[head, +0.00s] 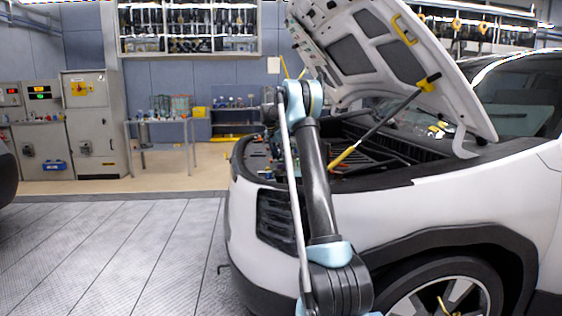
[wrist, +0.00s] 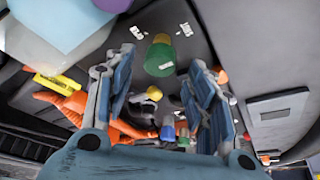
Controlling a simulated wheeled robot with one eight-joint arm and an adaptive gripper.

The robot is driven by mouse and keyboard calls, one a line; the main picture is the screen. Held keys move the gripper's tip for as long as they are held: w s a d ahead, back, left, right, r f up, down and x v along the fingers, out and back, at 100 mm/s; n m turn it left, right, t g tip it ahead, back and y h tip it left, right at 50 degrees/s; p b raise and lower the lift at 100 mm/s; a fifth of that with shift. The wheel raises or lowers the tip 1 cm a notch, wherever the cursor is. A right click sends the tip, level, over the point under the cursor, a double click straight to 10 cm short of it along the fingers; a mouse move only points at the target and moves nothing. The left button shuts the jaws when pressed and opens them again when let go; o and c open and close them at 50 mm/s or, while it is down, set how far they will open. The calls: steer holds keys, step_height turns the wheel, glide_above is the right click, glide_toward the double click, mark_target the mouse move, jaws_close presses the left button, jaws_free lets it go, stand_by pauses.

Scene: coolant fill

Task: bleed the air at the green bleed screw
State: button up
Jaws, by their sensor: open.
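A round green piece with a yellow part at its upper edge (wrist: 159,60) shows in the wrist view; it looks like the green bleed screw, but I cannot be sure. Small white labels lie around it. My gripper (wrist: 162,64) is open, with one blue-grey finger on each side of the green piece in the picture. I see no clear contact, and the depth between them is hard to tell. In the head view my arm reaches over the front of the car's engine bay, and the gripper and screw cannot be made out there.
Orange hoses (wrist: 70,103), a yellow strip (wrist: 54,84) and small coloured caps crowd the bay. A dark box (wrist: 282,106) stands at the right. The raised hood (head: 365,50) with its yellow-ended strut (head: 345,157) is above the bay. The floor left of the car is clear.

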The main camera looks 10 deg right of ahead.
steer(key=v, duration=0.9)
steer(key=shift+r, duration=0.25)
